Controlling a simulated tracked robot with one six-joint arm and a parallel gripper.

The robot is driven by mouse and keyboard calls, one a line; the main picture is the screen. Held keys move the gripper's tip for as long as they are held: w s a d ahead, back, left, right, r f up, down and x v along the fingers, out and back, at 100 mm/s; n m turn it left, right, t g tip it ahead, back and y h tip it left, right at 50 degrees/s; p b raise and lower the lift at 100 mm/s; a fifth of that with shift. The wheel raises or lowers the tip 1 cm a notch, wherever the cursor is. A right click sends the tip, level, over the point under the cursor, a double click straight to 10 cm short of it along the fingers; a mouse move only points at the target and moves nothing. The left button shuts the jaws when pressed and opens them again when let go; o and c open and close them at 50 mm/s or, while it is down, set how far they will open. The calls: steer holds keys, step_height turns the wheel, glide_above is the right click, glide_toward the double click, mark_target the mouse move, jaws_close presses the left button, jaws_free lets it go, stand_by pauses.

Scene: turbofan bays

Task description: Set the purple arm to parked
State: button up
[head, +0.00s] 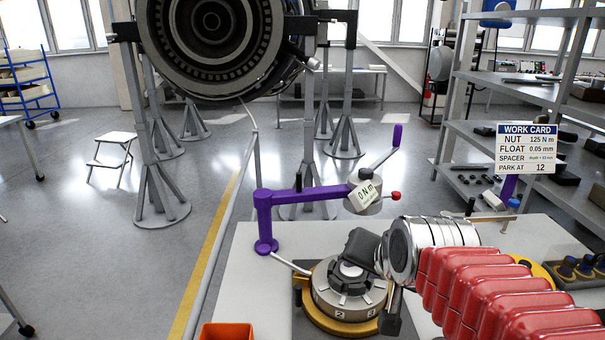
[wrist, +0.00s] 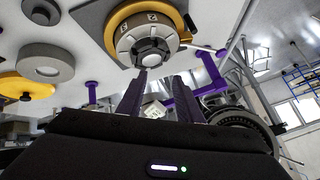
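The purple arm (head: 300,195) stands on a purple post at the left of the work table and reaches right, above the numbered fixture (head: 345,292). At its end is a round head with a tag reading "0 N m" (head: 366,194), and a crank with a purple grip (head: 397,135) and a red knob. In the wrist view the purple arm (wrist: 211,88) passes beyond the right finger. My gripper (wrist: 158,80) is open and empty, its two dark fingers apart. In the head view its black body (head: 362,248) hangs over the fixture, partly hiding it.
A work card (head: 527,148) at right reads nut 125 N m, float 0.05 mm, park at 12. A purple post (head: 508,188) stands below it. Grey and yellow rings (wrist: 46,62) lie on the table (head: 250,300). An orange bin (head: 227,332) is at the front left. A turbofan hangs behind.

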steer(key=w+a+r+m+t+y, duration=0.1)
steer(key=w+a+r+m+t, duration=0.2)
steer(key=w+a+m, duration=0.65)
steer(key=w+a+r+m+t, duration=0.35)
steer(key=w+m, duration=0.25)
steer(key=w, duration=0.6)
steer(key=w+a+f+m+h, duration=0.1)
steer(key=w+f+m+h, duration=0.3)
steer(key=m, duration=0.6)
steer(key=w+a+f+m+h, duration=0.1)
steer(key=w+f+m+h, duration=0.2)
steer(key=m+h, duration=0.3)
steer(key=w+m+t, duration=0.1)
steer(key=m, duration=0.4)
steer(key=shift+w+a+f, duration=0.15)
steer(key=shift+f, duration=0.2)
steer(key=x, duration=1.4)
